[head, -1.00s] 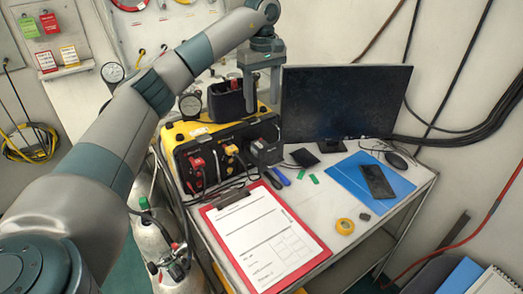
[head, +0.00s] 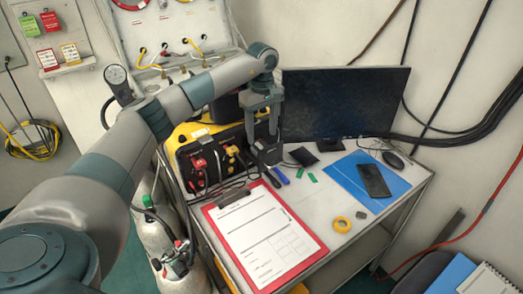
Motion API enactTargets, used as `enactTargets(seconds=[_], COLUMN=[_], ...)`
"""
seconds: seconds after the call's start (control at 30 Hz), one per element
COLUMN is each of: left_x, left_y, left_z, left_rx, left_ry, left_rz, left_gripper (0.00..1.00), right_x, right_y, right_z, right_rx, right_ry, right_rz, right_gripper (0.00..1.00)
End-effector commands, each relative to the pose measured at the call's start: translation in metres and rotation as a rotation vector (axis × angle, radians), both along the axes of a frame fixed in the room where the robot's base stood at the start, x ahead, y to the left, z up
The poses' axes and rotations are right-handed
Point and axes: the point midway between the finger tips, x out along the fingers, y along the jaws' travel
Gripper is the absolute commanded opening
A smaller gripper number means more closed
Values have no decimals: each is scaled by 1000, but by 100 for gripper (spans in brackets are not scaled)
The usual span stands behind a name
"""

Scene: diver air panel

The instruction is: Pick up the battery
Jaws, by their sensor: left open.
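A small dark block that looks like the battery (head: 268,154) stands at the right end of the black-and-yellow air panel box (head: 190,133), at the back of the table. My left gripper (head: 262,127) points down directly above it, its two fingers apart and nothing seen between them. The fingertips come close to the block's top; I cannot tell whether they touch or straddle it. My left arm hides part of the panel box's top. My right gripper is not in view.
A red clipboard (head: 215,222) lies at the table's front. Blue and green small items, yellow tape (head: 341,224) and a phone (head: 374,180) on a blue folder (head: 345,177) lie to the right. A monitor (head: 343,100) stands close right of the gripper.

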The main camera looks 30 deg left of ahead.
Motion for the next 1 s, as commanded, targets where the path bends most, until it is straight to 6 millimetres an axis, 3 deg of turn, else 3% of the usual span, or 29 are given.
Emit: enactTargets(seconds=[0.27,0.63,1.0], left_x=[-1,-4,-3], left_y=[0,-1,-1], left_z=[-4,-42,-52], left_rx=[0,-1,0], left_ry=[2,4,1], left_rz=[0,1,0], left_gripper=[56,56,56], right_x=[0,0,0], right_y=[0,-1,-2], right_z=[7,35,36], right_rx=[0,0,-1], right_ry=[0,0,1], right_rz=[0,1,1], right_gripper=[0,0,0])
